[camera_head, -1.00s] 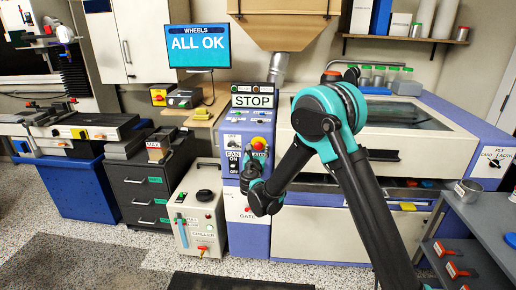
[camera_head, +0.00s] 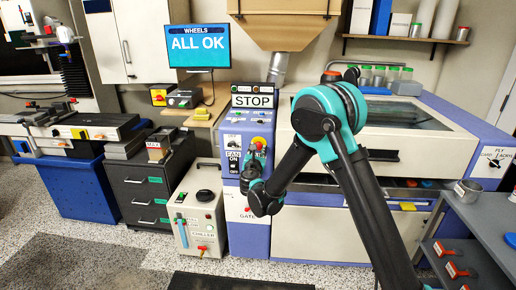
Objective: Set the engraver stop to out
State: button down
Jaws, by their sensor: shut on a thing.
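The engraver stop (camera_head: 258,142) is a red knob on a yellow surround. It sits on the blue control panel (camera_head: 236,205) below the black-and-white STOP sign (camera_head: 253,101). My gripper (camera_head: 256,155) is in front of the knob, shut on it. My wrist and arm come in from the right and hide the lower part of the knob and some of the panel. The fingertips are small and partly hidden.
The engraver's long lid (camera_head: 390,117) is at the right. The chiller box (camera_head: 200,220) stands left of the panel, beside a dark drawer cabinet (camera_head: 145,195). A grey shelf cart (camera_head: 478,225) is at the right. The monitor (camera_head: 198,44) reads "ALL OK".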

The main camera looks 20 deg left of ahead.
jog(key=shift+w+m, duration=0.1)
jog(key=shift+m, duration=0.2)
jog(key=shift+m, duration=2.8)
jog(key=m, duration=0.2)
jog(key=shift+m, duration=0.4)
